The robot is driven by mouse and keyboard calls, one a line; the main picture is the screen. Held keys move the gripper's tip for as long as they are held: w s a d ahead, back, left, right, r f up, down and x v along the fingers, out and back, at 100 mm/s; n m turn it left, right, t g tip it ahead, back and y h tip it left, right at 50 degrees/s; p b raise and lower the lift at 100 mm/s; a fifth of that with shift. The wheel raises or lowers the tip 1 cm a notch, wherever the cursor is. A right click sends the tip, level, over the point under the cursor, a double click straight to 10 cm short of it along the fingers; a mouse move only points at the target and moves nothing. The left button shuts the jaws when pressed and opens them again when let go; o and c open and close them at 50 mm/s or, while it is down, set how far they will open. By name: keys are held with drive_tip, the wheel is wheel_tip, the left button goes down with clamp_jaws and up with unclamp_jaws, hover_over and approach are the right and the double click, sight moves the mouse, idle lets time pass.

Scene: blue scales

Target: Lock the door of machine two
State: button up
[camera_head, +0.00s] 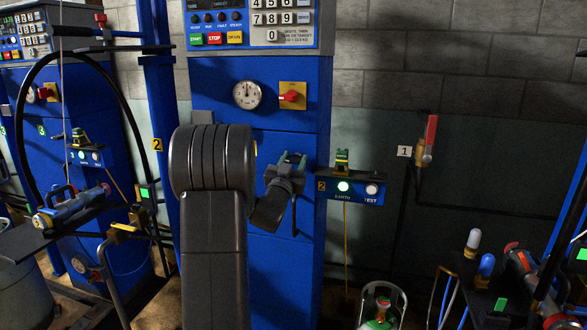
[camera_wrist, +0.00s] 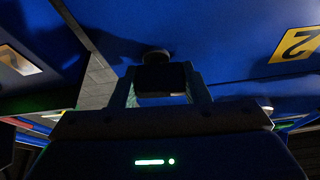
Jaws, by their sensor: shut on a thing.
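Machine two is the blue cabinet (camera_head: 220,108) in the middle of the head view. Its blue front, below the gauge and red switch, is partly hidden by my arm. My gripper (camera_head: 291,160) is at the right side of this front, its fingers pointing at the panel. In the wrist view my gripper (camera_wrist: 161,85) is shut on a dark knob (camera_wrist: 156,56), a black block on a round base on the blue panel (camera_wrist: 215,30). A yellow label with a 2 (camera_wrist: 298,45) is beside it. I cannot tell how far the knob is turned.
A red rotary switch (camera_head: 291,96) and a round gauge (camera_head: 247,94) are above my gripper. An earth and test box (camera_head: 350,188) is just to the right. A gas bottle (camera_head: 382,308) stands at the lower right. Another blue machine (camera_head: 70,120) is at left.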

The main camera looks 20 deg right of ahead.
drive_tip(key=shift+n+t+y+b, duration=0.35)
drive_tip(key=shift+n+y, duration=0.15)
drive_tip(key=shift+n, duration=0.4)
drive_tip(key=o, duration=1)
drive_tip(key=v, duration=1.3)
drive_tip(key=shift+s+a+f, duration=0.2)
drive_tip(key=shift+s+f, duration=0.05)
